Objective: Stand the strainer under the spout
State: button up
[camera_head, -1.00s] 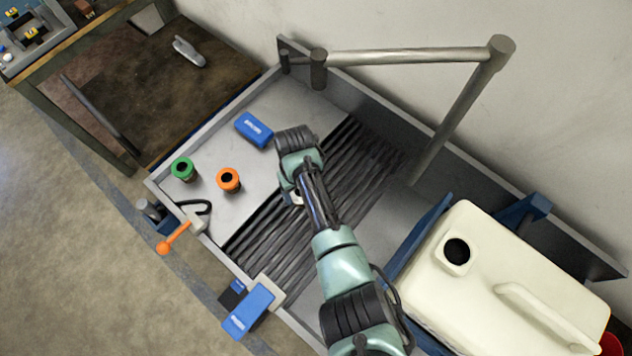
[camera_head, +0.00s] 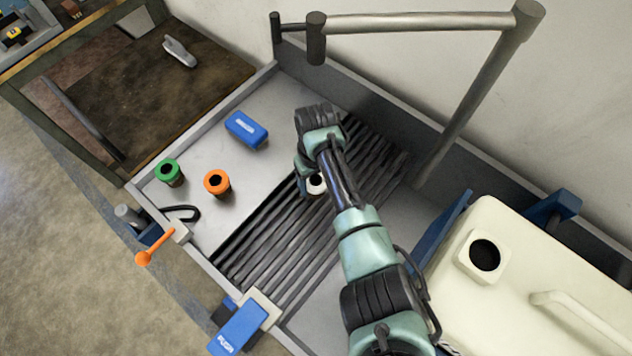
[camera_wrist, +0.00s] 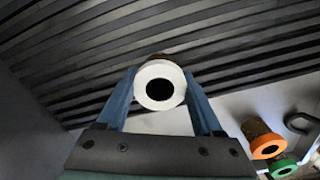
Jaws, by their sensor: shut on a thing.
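A white-rimmed strainer (camera_head: 316,184), a short cup with a dark round opening, is in my gripper (camera_head: 309,188). In the wrist view the strainer (camera_wrist: 160,84) sits between the two blue fingers of my gripper (camera_wrist: 160,92), opening toward the camera. My gripper is shut on it, over the left part of the dark slatted rack (camera_head: 270,245). I cannot tell whether its base touches the slats. A grey pipe (camera_head: 420,23) runs along the back, with a short downturned spout (camera_head: 316,40) at its left end, beyond and above my gripper.
An orange-rimmed cup (camera_head: 217,183) and a green-rimmed cup (camera_head: 169,172) stand on the bare tray left of the rack. A blue block (camera_head: 246,129) lies behind them. A large cream canister (camera_head: 545,265) fills the right. The tray's raised wall (camera_head: 215,112) borders the area.

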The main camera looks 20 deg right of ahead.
aim_at(316, 181)
jog(key=shift+f, duration=0.15)
jog(key=o, duration=1.5)
jog(key=shift+c, duration=0.2)
notch_tip(316, 181, up, 8)
jog(key=p, duration=0.7)
